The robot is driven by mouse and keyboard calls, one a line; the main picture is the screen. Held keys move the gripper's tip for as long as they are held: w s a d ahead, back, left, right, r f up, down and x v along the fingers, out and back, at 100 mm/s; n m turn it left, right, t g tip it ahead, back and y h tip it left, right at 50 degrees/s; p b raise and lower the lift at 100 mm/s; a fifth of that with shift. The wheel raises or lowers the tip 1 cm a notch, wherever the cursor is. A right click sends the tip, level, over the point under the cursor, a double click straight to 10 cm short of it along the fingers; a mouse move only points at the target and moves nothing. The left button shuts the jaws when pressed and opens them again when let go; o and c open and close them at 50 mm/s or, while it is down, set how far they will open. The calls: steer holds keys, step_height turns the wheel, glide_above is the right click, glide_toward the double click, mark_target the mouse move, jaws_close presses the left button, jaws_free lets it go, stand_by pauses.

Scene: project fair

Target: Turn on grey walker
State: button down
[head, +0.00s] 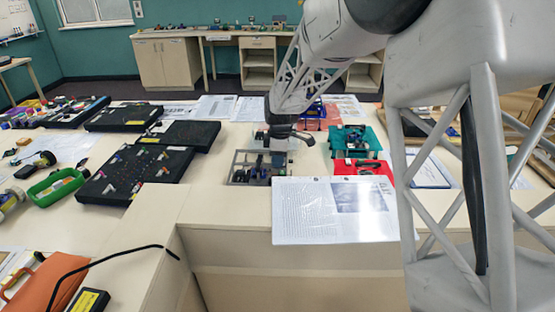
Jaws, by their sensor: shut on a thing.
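The grey walker (240,171) stands on the table in front of me, a low grey frame with dark and bluish parts on top. My gripper (281,150) points down at its back right edge, at the end of my arm. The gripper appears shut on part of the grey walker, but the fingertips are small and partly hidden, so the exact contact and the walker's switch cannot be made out.
A teal walker (374,139) and a red one (378,168) stand close on the right. A printed sheet (325,222) lies at the front edge. A black cable (95,262) crosses the lower left.

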mark_target(285, 166)
steer(key=shift+d+y, duration=0.25)
steer(key=shift+y, duration=0.95)
steer(key=c, duration=1.1)
jaws_free()
steer(key=shift+r, duration=0.1)
steer(key=shift+v, duration=3.85)
